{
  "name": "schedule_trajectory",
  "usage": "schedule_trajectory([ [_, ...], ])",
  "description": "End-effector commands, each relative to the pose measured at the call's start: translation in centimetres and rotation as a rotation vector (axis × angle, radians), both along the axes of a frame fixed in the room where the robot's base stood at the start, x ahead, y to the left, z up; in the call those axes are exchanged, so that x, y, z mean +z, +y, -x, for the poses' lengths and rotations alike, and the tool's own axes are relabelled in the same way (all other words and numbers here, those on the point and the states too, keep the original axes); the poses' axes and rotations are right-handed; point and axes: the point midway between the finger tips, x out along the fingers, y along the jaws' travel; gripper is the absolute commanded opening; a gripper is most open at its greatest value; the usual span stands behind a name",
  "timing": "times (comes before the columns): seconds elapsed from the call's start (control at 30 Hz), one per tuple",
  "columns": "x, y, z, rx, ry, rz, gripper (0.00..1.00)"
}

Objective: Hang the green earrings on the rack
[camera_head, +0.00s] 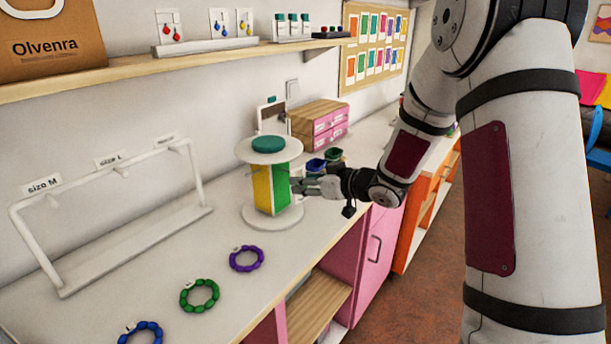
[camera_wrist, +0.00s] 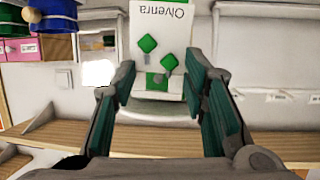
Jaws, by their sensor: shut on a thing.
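The rack (camera_head: 283,185) stands on the counter as a small upright column with yellow and green faces, a round white base and a teal knob on top. My gripper (camera_head: 303,186) is at its right side, by the green face. In the wrist view my gripper (camera_wrist: 160,85) has its fingers on both side edges of a white Olvenra card (camera_wrist: 172,35), seen upside down. The green earrings (camera_wrist: 148,43) show on it as green diamond shapes. Part of the rack is hidden behind the card there. I cannot make out the card or whether it touches the rack in the head view.
A white bracelet bar (camera_head: 110,205) stands at left. Purple (camera_head: 246,259), green (camera_head: 200,295) and blue (camera_head: 142,332) bead bracelets lie in front. Small cups (camera_head: 316,166) and a pink drawer box (camera_head: 325,122) are behind the rack. A wall shelf (camera_head: 180,62) runs above.

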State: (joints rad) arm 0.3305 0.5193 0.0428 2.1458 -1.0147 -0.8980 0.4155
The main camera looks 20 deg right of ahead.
Motion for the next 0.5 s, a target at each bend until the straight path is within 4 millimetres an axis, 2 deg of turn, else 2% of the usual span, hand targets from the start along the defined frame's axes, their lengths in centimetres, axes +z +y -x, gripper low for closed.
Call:
schedule_trajectory([
  [0.5, -0.10, 0.43, -0.67, 0.001, -0.001, 0.000, 0.24],
])
